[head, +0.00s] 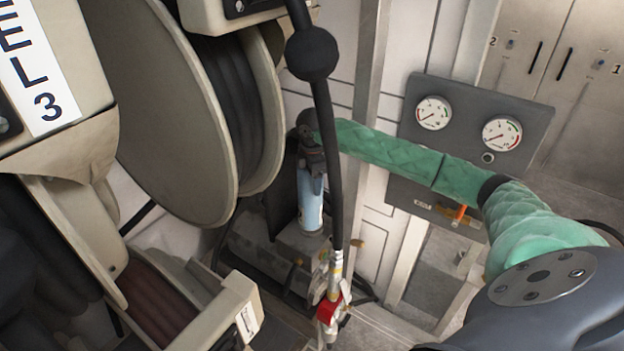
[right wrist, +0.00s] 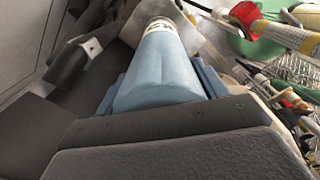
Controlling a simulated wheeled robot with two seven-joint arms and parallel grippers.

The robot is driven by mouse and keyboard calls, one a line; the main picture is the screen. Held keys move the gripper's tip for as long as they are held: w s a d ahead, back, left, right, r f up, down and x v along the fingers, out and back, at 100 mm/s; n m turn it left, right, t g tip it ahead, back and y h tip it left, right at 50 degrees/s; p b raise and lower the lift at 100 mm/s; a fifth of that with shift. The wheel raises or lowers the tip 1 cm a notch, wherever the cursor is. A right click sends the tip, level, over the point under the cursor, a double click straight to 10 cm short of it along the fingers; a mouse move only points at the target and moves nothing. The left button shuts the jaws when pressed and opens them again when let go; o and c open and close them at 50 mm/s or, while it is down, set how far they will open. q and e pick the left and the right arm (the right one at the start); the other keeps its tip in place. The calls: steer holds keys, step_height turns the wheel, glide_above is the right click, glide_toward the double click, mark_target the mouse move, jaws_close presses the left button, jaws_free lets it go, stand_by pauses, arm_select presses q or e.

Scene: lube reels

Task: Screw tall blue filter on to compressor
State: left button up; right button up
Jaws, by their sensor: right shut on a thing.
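The tall blue filter (head: 310,207) is a light blue cylinder, roughly upright, with a pale printed band at its lower end. My right gripper (head: 311,168) is shut on its upper part from above. In the right wrist view the filter (right wrist: 160,72) lies between the two blue-grey fingers of the gripper (right wrist: 158,88). A dark grey machine (head: 258,258), which looks like the compressor, is below the filter. The filter's lower end is at or just above a grey block there; I cannot tell whether they touch. My left gripper is not in view.
Large beige hose reels (head: 185,120) fill the left side. A black hose with a ball (head: 312,54) hangs in front of the filter, ending in a red-and-metal nozzle (head: 328,308). A gauge panel (head: 478,118) is behind my green-sleeved right arm.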

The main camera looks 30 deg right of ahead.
steer(key=shift+f+b, duration=0.35)
steer(key=shift+f, duration=0.2)
steer(key=shift+r, duration=0.1)
stand_by(0.5)
steer(key=shift+m, duration=1)
steer(key=m+p, duration=0.1)
steer(key=m, duration=0.2)
